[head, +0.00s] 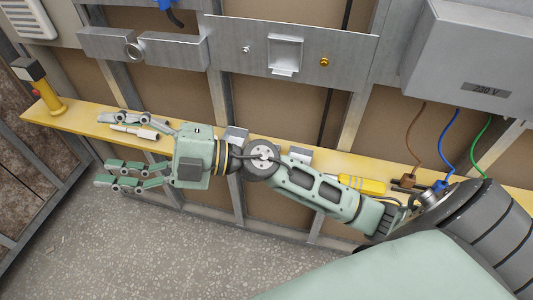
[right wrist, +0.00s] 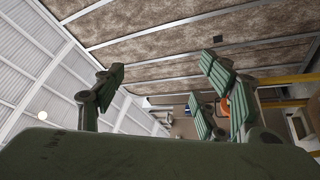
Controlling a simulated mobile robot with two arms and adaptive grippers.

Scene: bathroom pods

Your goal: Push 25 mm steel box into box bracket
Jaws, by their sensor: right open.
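My right gripper (head: 102,150) reaches in from the right in the head view, with its fingers spread apart and empty, pointing left. In the right wrist view its fingers (right wrist: 165,72) also stand wide apart with nothing between them. A small grey metal box (head: 235,134) sits on the yellow shelf behind my wrist, partly hidden by it. A second grey metal piece (head: 300,154) lies further right, partly hidden by my forearm. I cannot tell which is the 25 mm box. A square bracket-like frame (head: 285,54) is on the steel wall plate above. My left gripper is not in view.
On the yellow shelf (head: 75,112) are a yellow-handled tool (head: 38,88) at the left end, a pale tool (head: 135,131) near my upper finger, and a yellow-handled screwdriver (head: 361,184). A grey 230 V box (head: 470,60) with wires hangs at right. The floor (head: 150,255) below is clear.

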